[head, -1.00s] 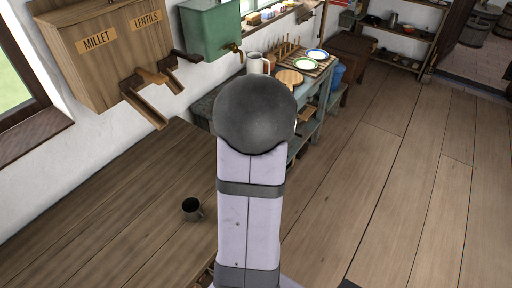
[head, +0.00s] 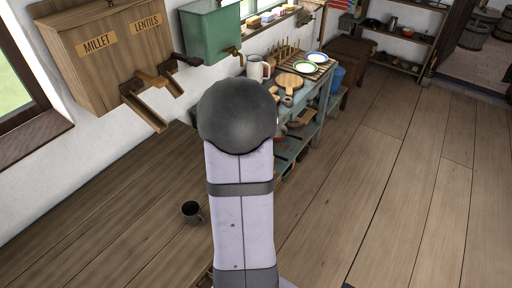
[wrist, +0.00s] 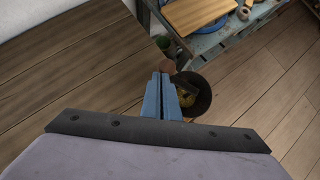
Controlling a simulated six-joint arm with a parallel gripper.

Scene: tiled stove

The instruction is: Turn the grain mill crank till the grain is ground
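In the wrist view, my gripper (wrist: 166,80) has its two blue fingers close together, with a narrow gap between them. A brown rounded knob (wrist: 167,66), which looks like the crank's handle, sits right at the fingertips, and the fingers look closed on it. Just right of the fingers is a dark round bowl (wrist: 205,99) with yellow matter in it, apparently the mill's hopper with grain. The fingers cover part of it. In the head view my own arm hides the gripper and the mill.
A dark mug (head: 192,212) stands on the wooden counter (head: 110,235) left of my arm. A wooden millet and lentils dispenser (head: 105,60) and a green tank (head: 212,35) hang on the wall. A blue-grey bench (head: 318,98) with plates stands beyond. The floor at right is open.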

